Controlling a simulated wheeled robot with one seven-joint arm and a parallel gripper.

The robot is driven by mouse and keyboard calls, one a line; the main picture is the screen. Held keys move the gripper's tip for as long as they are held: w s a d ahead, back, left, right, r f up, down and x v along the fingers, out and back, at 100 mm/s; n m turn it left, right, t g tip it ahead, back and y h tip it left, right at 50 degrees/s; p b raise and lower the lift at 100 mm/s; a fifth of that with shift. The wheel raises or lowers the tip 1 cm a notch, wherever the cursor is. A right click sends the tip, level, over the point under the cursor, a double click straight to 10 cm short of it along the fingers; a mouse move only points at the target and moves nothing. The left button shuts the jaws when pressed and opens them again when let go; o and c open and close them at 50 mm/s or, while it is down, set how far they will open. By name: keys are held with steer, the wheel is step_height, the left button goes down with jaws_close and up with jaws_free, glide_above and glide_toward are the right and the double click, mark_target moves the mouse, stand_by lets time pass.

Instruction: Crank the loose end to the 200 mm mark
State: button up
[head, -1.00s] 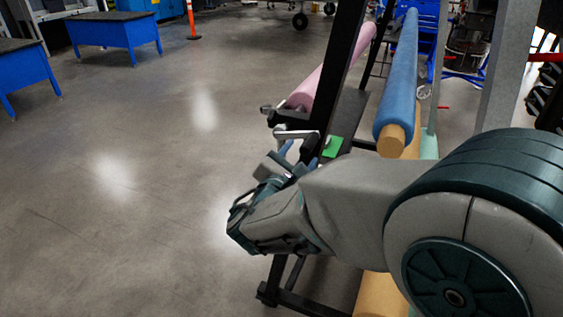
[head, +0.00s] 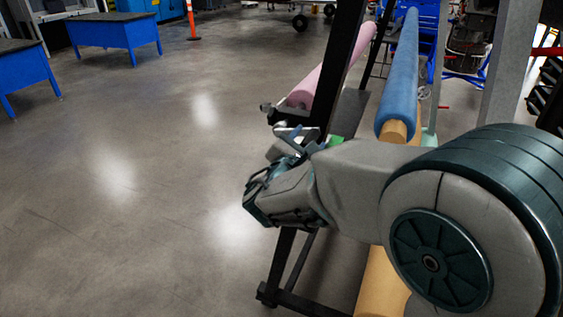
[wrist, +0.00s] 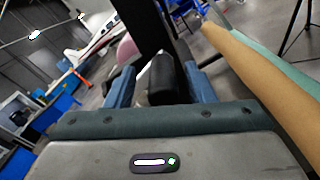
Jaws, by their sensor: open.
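A crank with a black grip (wrist: 165,82) sits at the near end of the dark roll stand. In the wrist view the grip stands between my gripper's (wrist: 160,88) two blue fingers, one on each side. The fingers are open; I cannot tell whether either touches the grip. In the head view my gripper (head: 297,142) is at the crank's pale metal arm (head: 283,128), beside the stand's black post (head: 343,65). A small green patch (head: 335,140) shows behind my wrist, partly hidden. I cannot make out the loose end or any 200 mm mark.
A pink roll (head: 328,72), a blue roll (head: 398,75) and a tan roll (head: 378,285) lie on the stand. A grey upright (head: 503,70) stands at right. Blue tables (head: 115,33) and an orange cone (head: 192,22) are far left. The floor left is clear.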

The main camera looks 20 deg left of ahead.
steer(key=shift+b, duration=0.55)
stand_by(0.4)
steer(key=c, duration=0.8)
steer(key=shift+r, duration=0.1)
